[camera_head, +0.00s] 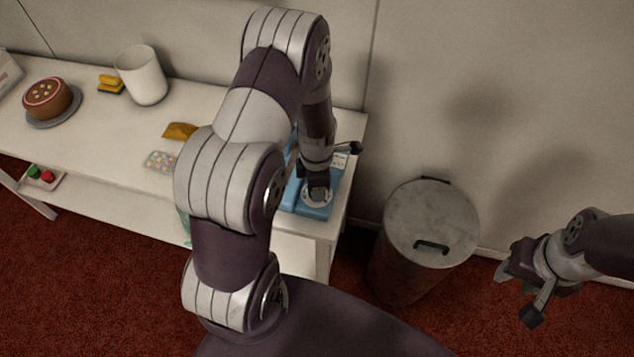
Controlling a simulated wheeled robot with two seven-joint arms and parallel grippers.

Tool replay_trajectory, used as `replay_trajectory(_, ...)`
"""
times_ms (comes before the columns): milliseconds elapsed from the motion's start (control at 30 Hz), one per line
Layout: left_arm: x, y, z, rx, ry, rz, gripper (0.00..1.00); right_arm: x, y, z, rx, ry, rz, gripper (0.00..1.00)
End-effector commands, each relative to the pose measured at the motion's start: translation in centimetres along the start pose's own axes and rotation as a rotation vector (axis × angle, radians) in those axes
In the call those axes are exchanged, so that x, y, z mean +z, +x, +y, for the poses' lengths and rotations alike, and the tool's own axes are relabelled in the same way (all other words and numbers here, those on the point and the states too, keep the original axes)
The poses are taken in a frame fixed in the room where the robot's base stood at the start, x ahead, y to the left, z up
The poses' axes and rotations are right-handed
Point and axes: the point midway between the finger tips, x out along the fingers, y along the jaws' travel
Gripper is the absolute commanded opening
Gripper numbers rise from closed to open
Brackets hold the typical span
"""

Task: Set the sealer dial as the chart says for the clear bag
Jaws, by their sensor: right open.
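The blue sealer (314,211) stands at the right end of the white table, partly hidden behind my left arm. A pale round dial (327,198) shows on its front part. My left gripper (318,190) points down at the dial, at or just above it; whether it touches or grips the knob is unclear. A small white label (340,160) sits on the sealer, its print too small to read. A clear-looking bag with coloured bits (159,161) lies left of my arm. My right gripper (517,294) is open and empty at the far right, away from the table.
A brown cake (47,98) on a grey stand, yellow sponges (110,84), a white cylinder (142,75) and an orange-brown packet (180,131) are on the table. A lidded metal bin (431,222) stands right of it. A tray (42,178) sits on the lower shelf.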

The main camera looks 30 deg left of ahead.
Motion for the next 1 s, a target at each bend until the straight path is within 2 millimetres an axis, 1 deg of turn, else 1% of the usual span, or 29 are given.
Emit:
replay_trajectory(533, 0.0, -0.1, 0.1, 0.003, -0.022, -0.001, 0.1, 0.0, -0.1, 0.0, 0.0, 0.0, 0.0, 0.43)
replay_trajectory(567, 0.0, -0.1, 0.1, 0.003, -0.022, -0.001, 0.5, 0.0, -0.1, 0.0, 0.0, 0.0, 0.0, 0.43)
replay_trajectory(600, 0.0, -0.1, 0.1, 0.003, -0.022, -0.001, 0.63, 0.0, -0.1, 0.0, 0.0, 0.0, 0.0, 0.43)
replay_trajectory(633, 0.0, -0.1, 0.1, 0.002, -0.022, -0.001, 0.65, 0.0, -0.1, 0.0, 0.0, 0.0, 0.0, 0.43)
replay_trajectory(867, 0.0, 0.0, 0.0, 0.001, -0.022, 0.0, 0.65, 0.0, -0.1, 0.0, 0.0, 0.0, 0.0, 0.43)
replay_trajectory(933, 0.0, -0.3, 0.1, 0.002, -0.021, -0.001, 0.65, 0.0, -0.1, 0.0, 0.0, 0.0, 0.0, 0.43)
replay_trajectory(1000, 0.1, -1.2, 0.2, 0.005, -0.021, -0.003, 0.65, 0.0, 0.0, 0.0, 0.0, 0.0, 0.0, 0.43)
